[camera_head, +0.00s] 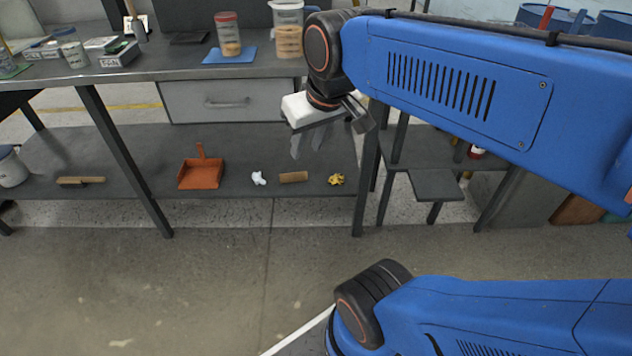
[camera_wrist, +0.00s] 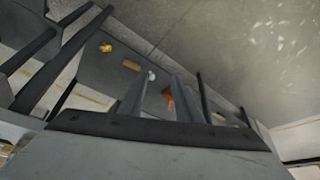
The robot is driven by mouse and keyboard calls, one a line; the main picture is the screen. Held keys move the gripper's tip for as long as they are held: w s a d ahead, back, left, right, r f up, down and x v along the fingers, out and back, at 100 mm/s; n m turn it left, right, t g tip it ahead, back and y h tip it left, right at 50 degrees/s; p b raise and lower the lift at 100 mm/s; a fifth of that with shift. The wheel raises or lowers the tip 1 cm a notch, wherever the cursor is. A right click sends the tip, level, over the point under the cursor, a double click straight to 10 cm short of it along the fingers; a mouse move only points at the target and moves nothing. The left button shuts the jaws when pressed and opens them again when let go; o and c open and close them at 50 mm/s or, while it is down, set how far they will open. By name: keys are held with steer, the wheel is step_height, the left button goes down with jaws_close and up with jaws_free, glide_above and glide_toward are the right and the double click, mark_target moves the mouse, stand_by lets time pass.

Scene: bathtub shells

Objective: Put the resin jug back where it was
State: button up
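I cannot tell for sure which thing is the resin jug. My gripper (camera_head: 307,146) hangs in front of the bench, pointing down. In the wrist view its two fingers (camera_wrist: 160,82) stand apart with nothing between them.
The grey bench (camera_head: 165,65) has a drawer (camera_head: 210,101). Its lower shelf (camera_head: 120,150) holds an orange dustpan (camera_head: 201,172), a brush (camera_head: 81,180), a wooden block (camera_head: 293,177), a white scrap (camera_head: 258,178) and a yellow scrap (camera_head: 336,179). The floor in front is clear.

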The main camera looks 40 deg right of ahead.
steer(key=s+a+f, duration=0.2)
steer(key=s+f, duration=0.3)
steer(key=f, duration=0.1)
steer(key=shift+s+f+n, duration=0.2)
steer(key=shift+s+n, duration=0.05)
steer(key=shift+n, duration=0.05)
